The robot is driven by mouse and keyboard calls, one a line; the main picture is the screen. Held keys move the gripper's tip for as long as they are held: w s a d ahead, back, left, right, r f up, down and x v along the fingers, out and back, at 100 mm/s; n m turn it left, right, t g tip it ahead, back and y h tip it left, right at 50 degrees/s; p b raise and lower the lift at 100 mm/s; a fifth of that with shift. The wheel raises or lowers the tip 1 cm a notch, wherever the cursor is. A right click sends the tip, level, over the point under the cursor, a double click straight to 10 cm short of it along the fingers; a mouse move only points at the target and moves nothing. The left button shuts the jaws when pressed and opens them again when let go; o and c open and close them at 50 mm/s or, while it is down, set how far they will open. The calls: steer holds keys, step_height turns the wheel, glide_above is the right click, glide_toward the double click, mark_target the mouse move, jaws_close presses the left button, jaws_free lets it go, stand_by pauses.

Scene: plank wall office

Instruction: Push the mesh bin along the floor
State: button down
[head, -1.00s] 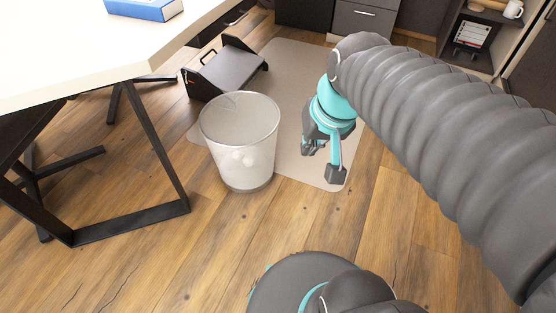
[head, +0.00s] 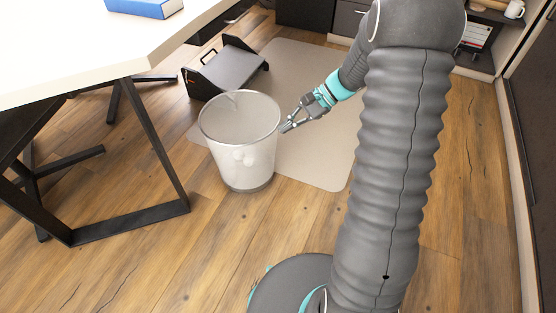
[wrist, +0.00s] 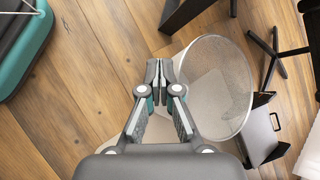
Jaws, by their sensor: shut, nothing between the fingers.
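A white-topped desk (head: 90,55) with black legs stands left of the bin. A black footrest (head: 226,68) stands behind the bin, on a beige mat (head: 320,165) that reaches right of it. Wood floor (head: 150,250) is clear in front of the bin.

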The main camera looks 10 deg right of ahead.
steer(key=w+d+f+m+t+y, duration=0.2)
steer(key=w+d+f+m, duration=0.15)
steer(key=f, duration=0.55)
steer(key=w+d+f+m+t+y, duration=0.2)
steer(key=w+d+f+m, duration=0.15)
steer(key=f, duration=0.45)
steer(key=d+f+m+t+b, duration=0.1)
steer(key=d+f+m+t, duration=0.25)
steer(key=f, duration=0.55)
steer(key=d+f+m+t, duration=0.2)
steer(key=f+m+t, duration=0.2)
steer(key=f, duration=0.6)
steer(key=x, duration=1.4)
steer(key=shift+s+a+p, duration=0.25)
steer(key=shift+s+p, duration=0.1)
steer(key=shift+a+f+g, duration=0.1)
steer(key=shift+g, duration=0.15)
